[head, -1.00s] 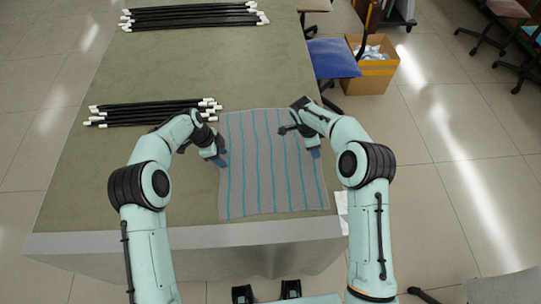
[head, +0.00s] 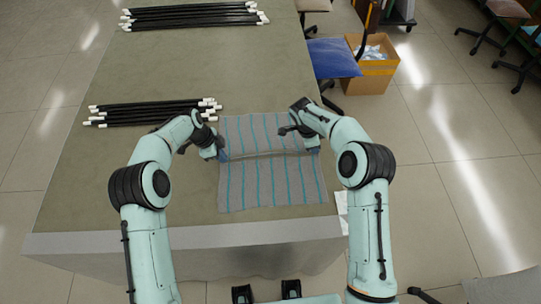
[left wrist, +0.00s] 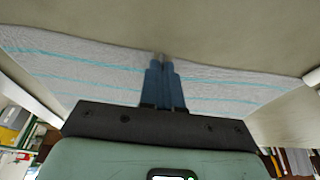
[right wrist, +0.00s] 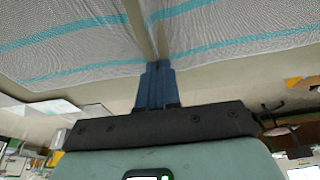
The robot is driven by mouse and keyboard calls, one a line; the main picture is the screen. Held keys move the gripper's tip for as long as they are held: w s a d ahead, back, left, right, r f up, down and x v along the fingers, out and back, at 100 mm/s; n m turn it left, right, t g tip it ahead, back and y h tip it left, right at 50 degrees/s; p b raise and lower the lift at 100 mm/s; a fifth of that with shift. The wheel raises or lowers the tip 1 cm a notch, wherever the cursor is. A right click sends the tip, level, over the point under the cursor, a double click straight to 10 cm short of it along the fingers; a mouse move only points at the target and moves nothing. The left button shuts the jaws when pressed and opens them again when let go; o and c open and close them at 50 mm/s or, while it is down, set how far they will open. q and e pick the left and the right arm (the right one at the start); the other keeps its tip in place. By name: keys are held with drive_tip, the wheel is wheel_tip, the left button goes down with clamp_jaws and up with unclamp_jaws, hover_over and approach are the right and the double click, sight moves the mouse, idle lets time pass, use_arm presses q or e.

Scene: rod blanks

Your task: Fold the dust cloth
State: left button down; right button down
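The dust cloth (head: 272,185), grey with teal stripes, lies near the table's front edge. A raised crosswise ridge runs across its middle between my two grippers; the parts before and behind the ridge lie on the table. My left gripper (head: 223,154) is shut on the cloth at the middle of its left edge. My right gripper (head: 314,150) is shut on it at the middle of the right edge. Both wrist views show the blue fingers together at the cloth: left (left wrist: 161,62) and right (right wrist: 157,66). The pinched fabric is partly hidden by the fingers.
A bundle of black rods with white ends (head: 150,113) lies on the table (head: 90,190) close left of my left gripper. More rods (head: 195,16) lie at the far end. A blue chair (head: 333,57) and a cardboard box (head: 372,70) stand right of the table.

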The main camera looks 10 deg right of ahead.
use_arm(q)
drive_tip(key=shift+s+f, duration=0.1)
drive_tip(key=shift+s, duration=0.05)
